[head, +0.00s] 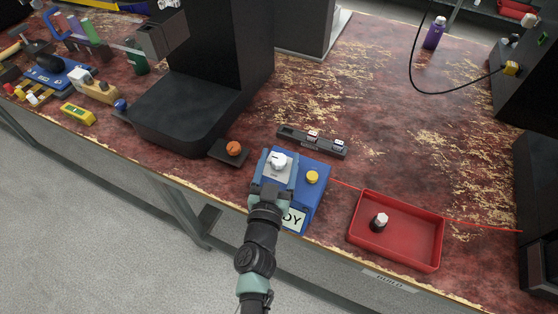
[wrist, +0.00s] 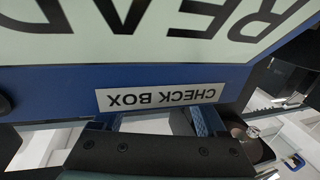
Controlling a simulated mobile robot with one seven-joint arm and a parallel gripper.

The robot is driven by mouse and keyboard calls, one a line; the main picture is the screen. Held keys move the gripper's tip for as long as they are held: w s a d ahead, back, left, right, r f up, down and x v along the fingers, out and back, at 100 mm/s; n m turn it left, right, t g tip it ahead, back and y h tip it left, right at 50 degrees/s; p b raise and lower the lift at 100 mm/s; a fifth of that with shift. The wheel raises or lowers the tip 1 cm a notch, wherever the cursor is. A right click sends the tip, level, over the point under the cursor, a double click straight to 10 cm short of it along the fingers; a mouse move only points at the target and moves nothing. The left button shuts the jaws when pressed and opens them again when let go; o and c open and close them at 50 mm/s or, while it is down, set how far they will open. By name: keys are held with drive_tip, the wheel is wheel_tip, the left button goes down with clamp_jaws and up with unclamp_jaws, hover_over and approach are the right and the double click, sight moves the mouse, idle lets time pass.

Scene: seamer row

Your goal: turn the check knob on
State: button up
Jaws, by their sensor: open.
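The blue check box (head: 316,196) stands near the table's front edge; its "CHECK BOX" label (wrist: 160,95) and part of a "READY" panel (wrist: 150,30) show upside down in the wrist view. A pale grey knob (head: 279,161) is at the left of its top, and a round yellow button (head: 312,177) is at the right. My gripper (head: 274,180) is open over the left part of the box, close to the grey knob. In the wrist view my fingers (wrist: 162,122) are spread beside the label's edge. I cannot tell whether they touch the knob.
A red tray (head: 396,253) holding a dark, white-topped piece (head: 379,222) is at the right. A dark rail (head: 312,142) lies behind the box. An orange button on a black plate (head: 232,151) and a black machine base (head: 185,110) are left. Open tabletop lies behind right.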

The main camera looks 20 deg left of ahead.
drive_tip(key=shift+c, duration=0.2)
clamp_jaws()
drive_tip(key=shift+r+p, duration=0.25)
drive_tip(key=shift+p, duration=0.5)
drive_tip(key=shift+f+m+h+p, duration=0.1)
drive_tip(key=shift+m+h+p, duration=0.2)
drive_tip(key=shift+h+p, duration=0.25)
drive_tip(key=shift+f, duration=0.15)
drive_tip(key=shift+o, duration=0.2)
unclamp_jaws()
